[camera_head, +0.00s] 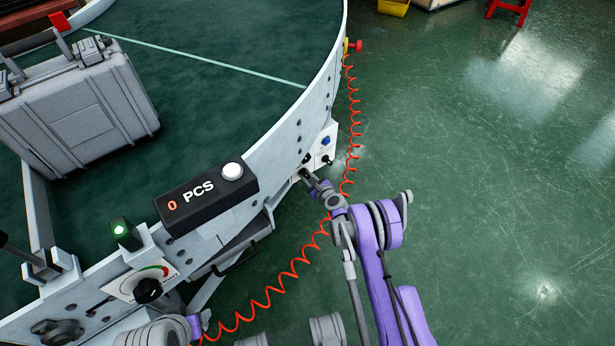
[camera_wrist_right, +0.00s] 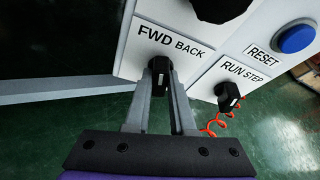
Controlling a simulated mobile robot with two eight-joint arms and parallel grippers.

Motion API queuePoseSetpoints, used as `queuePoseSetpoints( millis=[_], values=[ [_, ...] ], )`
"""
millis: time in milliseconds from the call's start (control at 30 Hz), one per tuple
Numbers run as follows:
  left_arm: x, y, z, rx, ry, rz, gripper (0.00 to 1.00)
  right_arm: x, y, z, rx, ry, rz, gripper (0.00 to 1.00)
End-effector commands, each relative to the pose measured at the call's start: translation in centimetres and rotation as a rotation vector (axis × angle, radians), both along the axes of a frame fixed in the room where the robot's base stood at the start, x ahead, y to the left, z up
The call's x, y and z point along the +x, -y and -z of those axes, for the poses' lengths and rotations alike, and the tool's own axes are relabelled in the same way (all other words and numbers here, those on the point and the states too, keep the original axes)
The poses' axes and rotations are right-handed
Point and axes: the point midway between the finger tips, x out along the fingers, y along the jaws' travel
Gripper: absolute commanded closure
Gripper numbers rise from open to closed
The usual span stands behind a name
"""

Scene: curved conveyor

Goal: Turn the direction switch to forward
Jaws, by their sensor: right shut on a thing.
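The direction switch (camera_wrist_right: 159,70) is a black knob below the label FWD BACK on a white control box (camera_wrist_right: 142,66), seen in the right wrist view. My right gripper (camera_wrist_right: 161,82) is shut on this knob, with one grey finger on each side. The knob's exact pointing direction is hard to tell between the fingers. In the head view my right gripper (camera_head: 304,175) reaches the control box (camera_head: 331,134) on the conveyor's outer side. The switch is largely hidden there. My left gripper is not in view.
Beside the switch are a black RUN STEP knob (camera_wrist_right: 228,97) and a blue RESET button (camera_wrist_right: 296,39). A PCS counter (camera_head: 190,205), a dial (camera_head: 148,290) and a red coiled cable (camera_head: 283,283) are nearby. A grey case (camera_head: 85,110) stands on the conveyor. Floor at right is clear.

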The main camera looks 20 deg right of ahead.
Motion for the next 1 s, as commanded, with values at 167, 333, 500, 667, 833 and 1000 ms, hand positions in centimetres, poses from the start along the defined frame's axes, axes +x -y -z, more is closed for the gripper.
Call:
queuePoseSetpoints(
  millis=[167, 333, 500, 667, 833, 1000],
  values=[
    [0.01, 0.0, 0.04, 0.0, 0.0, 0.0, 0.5, -0.05, -0.1, 0.08, -0.1, 0.036, -0.001, 1.0],
    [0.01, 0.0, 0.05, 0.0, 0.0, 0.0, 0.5, -0.06, -0.12, 0.08, -0.165, 0.06, -0.001, 1.0],
    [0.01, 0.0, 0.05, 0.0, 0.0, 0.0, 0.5, -0.05, -0.12, 0.08, -0.198, 0.072, 0.0, 1.0],
    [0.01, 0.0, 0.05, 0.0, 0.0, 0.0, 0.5, -0.05, -0.12, 0.08, -0.209, 0.076, 0.0, 1.0],
    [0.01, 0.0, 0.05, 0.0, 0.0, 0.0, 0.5, -0.04, -0.12, 0.07, -0.21, 0.076, -0.001, 1.0],
    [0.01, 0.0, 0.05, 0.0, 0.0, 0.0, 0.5, -0.05, -0.11, 0.08, -0.21, 0.076, -0.001, 0.72]
  ],
)
